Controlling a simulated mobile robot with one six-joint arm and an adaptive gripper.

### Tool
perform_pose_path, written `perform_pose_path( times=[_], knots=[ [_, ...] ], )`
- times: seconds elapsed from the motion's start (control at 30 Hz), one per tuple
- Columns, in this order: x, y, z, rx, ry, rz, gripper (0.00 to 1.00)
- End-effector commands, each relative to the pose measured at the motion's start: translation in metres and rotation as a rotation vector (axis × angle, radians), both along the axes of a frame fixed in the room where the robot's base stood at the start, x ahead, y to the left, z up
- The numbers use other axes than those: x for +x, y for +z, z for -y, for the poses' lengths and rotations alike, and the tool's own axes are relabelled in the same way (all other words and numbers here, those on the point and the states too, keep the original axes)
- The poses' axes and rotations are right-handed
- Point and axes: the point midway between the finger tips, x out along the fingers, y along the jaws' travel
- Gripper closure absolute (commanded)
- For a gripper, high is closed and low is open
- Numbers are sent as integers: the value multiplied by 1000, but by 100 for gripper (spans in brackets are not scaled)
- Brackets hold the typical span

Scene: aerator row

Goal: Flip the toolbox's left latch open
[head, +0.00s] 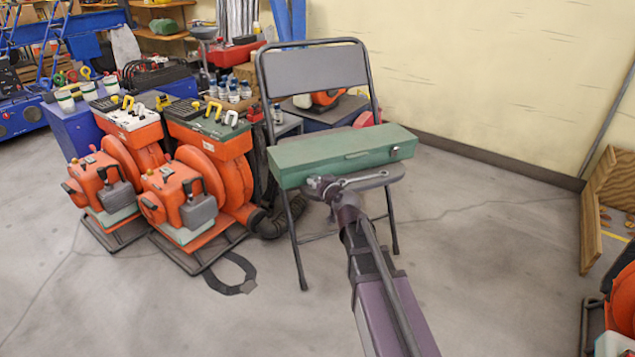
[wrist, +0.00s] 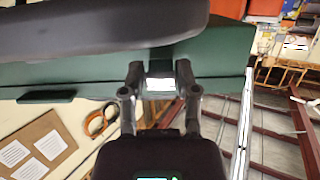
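The long green toolbox (head: 345,152) lies shut on the seat of a folding chair. Its right latch (head: 395,152) shows as a small light spot on the front. The left latch is hidden behind my gripper (head: 322,183) in the head view. In the wrist view, which is upside down, the toolbox (wrist: 90,72) runs across under the dark seat. A pale metal piece, apparently the left latch (wrist: 160,84), shows between the fingers of my gripper (wrist: 160,70). The fingers are apart, one on each side of it. I cannot tell whether they touch it.
The folding chair (head: 318,70) has its backrest behind the toolbox. Orange machines (head: 180,195) stand close on the left. The floor at right is clear up to a wooden panel (head: 608,205).

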Motion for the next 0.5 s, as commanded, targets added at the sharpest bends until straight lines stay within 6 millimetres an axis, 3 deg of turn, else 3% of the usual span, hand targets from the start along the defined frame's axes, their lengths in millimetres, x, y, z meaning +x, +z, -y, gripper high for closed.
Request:
perform_pose_path(
  times=[0.03,0.07,0.5],
  knots=[
    [0,0,0,0,0,0,37],
    [0,0,0,0,0,0,29],
    [0,0,0,-1,0,-2,29]
  ],
)
